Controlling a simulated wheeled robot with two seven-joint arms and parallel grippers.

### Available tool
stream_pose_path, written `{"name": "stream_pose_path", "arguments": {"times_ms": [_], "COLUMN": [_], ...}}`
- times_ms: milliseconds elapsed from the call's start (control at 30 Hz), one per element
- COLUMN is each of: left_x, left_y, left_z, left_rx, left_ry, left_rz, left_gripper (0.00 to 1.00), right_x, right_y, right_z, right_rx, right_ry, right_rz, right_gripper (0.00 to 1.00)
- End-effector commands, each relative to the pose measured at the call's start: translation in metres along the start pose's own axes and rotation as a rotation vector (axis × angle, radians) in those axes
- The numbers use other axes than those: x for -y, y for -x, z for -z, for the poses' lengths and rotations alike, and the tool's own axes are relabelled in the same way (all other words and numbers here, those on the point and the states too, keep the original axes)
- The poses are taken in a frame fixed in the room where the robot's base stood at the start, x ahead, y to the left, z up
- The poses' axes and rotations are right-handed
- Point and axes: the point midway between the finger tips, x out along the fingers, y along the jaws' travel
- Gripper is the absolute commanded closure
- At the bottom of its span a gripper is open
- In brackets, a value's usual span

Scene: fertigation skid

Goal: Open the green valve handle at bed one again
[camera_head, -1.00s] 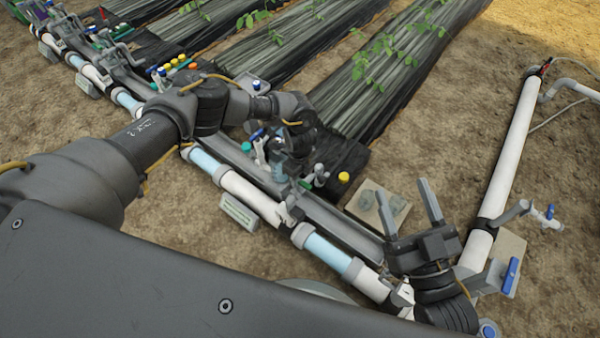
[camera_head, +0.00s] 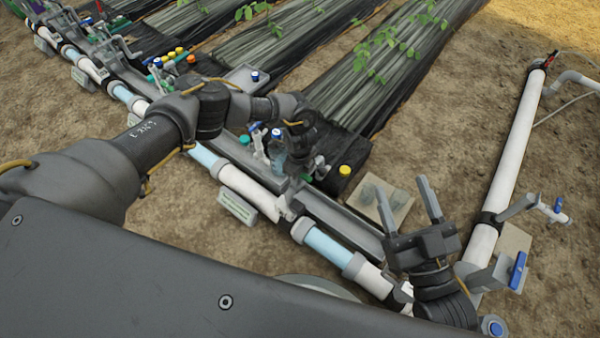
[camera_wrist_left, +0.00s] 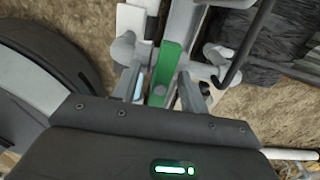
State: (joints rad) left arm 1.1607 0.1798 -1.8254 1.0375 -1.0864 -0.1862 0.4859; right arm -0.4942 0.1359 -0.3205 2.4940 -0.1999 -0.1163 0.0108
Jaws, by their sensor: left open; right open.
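The green valve handle (camera_wrist_left: 165,72) shows in the left wrist view as a flat green bar between the fingers of my left gripper (camera_wrist_left: 162,88). The fingers are open, one on each side of it; I cannot tell whether either touches it. In the head view my left gripper (camera_head: 290,178) is low over the pipe line, and my own wrist hides most of the handle there. My right gripper (camera_head: 430,205) is open and empty, fingers pointing up, near the pipe corner at the right.
The white and clear pipe line (camera_head: 245,185) runs diagonally with a label plate (camera_head: 237,207) on its near side. A jar with a yellow cap (camera_head: 345,170) stands beside my left gripper. Blue-handled valves (camera_head: 517,270) sit at the right. Several capped bottles (camera_head: 178,55) stand farther left.

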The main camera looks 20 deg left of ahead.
Motion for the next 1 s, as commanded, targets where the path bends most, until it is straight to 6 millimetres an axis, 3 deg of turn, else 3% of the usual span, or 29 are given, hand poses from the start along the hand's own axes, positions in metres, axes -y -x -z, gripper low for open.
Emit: {"name": "stream_pose_path", "arguments": {"times_ms": [167,500,667,1000], "left_x": [0.000,0.000,-0.001,-0.002], "left_y": [0.001,0.001,0.004,0.007], "left_z": [0.000,0.000,0.000,0.001], "left_rx": [0.000,0.000,-0.001,-0.001], "left_ry": [0.000,0.000,0.077,0.650], "left_rz": [0.000,0.000,-0.002,-0.005], "left_gripper": [0.59,1.00,1.00,1.00], "right_x": [0.000,0.000,0.000,-0.002], "right_y": [0.000,0.000,-0.003,-0.017], "right_z": [0.001,0.001,0.011,0.056], "right_rx": [0.000,0.000,0.000,0.000], "right_ry": [0.000,0.000,0.000,0.000], "right_rz": [0.000,0.000,0.000,0.000], "right_gripper": [0.39,0.39,0.39,0.39]}}
